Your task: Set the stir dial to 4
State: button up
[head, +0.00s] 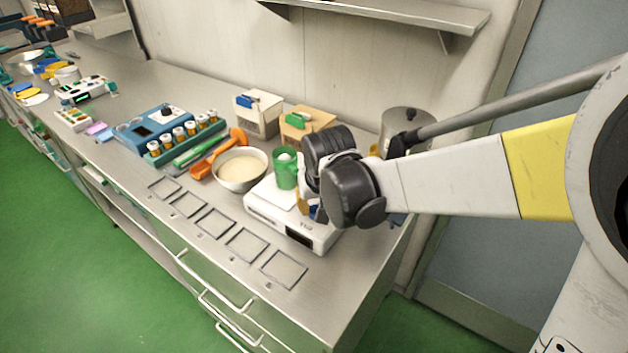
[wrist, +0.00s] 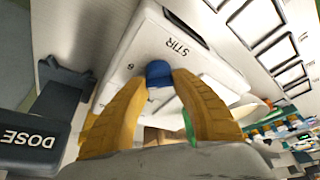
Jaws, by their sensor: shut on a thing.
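The stir unit is a white box (head: 262,208) near the right end of the steel bench, with a dark display on its front. In the wrist view its white panel (wrist: 150,45) carries the word STIR beside a blue dial (wrist: 158,70). My gripper's two yellow fingers (wrist: 160,84) are shut on the blue dial, one on each side. The dial's setting cannot be read; the fingers cover part of it. In the head view my gripper (head: 308,205) is at the unit's right end, largely hidden by my dark wrist. A green mug (head: 286,175) stands on the unit's top.
A dark grey part marked DOSE (wrist: 30,138) is close to my fingers in the wrist view. A bowl of pale contents (head: 242,182) stands left of the unit. Behind are two boxes (head: 257,124) and a lidded pot (head: 408,122). Several square outlines (head: 215,224) line the front.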

jog(key=n, duration=0.2)
jog(key=n+y, duration=0.1)
jog(key=n, duration=0.1)
jog(key=shift+n+g+y+p, duration=0.3)
jog(key=o, duration=1.2)
jog(key=v, duration=1.2)
